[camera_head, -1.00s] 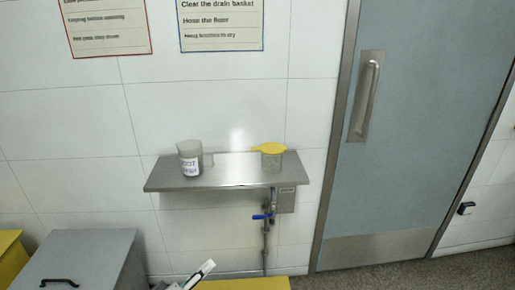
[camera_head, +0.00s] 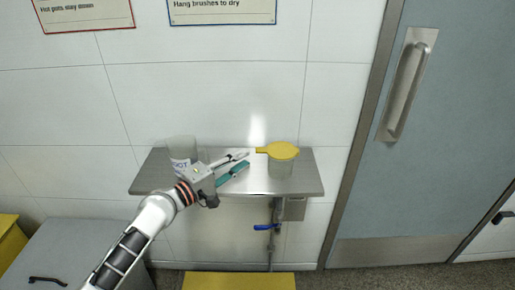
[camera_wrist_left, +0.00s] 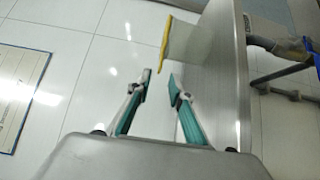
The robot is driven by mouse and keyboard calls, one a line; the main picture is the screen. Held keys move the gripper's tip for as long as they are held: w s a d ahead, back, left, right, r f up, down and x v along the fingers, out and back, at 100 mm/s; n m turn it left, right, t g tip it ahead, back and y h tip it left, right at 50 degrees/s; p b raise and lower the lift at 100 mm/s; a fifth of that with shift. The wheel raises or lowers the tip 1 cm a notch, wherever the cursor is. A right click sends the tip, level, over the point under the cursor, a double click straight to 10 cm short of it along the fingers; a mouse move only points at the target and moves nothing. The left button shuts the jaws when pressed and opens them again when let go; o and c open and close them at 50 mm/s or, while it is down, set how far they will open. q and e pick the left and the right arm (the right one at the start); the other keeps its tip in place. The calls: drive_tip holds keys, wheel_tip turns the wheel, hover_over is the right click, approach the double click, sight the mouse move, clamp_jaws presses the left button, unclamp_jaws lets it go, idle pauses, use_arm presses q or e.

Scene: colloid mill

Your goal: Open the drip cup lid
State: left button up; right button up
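The drip cup (camera_head: 280,169) is a clear cup at the right part of a steel wall shelf. Its yellow lid (camera_head: 283,151) lies shut on top, with a tab pointing left. My left gripper (camera_head: 247,162) is open and empty over the shelf, with its fingertips just left of the cup and apart from it. In the left wrist view the gripper (camera_wrist_left: 160,80) shows its two fingers spread, with the cup (camera_wrist_left: 184,45) and the yellow lid (camera_wrist_left: 166,44) beyond the fingertips. My right gripper is not in view.
The steel shelf (camera_head: 310,183) also holds a labelled clear jug (camera_head: 181,150), partly behind my left gripper. A pipe with a blue valve handle (camera_head: 266,227) is below the shelf. A grey door (camera_head: 440,130) stands to the right.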

sight(276, 150)
use_arm(q)
drive_tip(key=x, duration=0.6)
drive_tip(key=shift+w+d, duration=0.15)
drive_tip(key=shift+d, duration=0.05)
clamp_jaws()
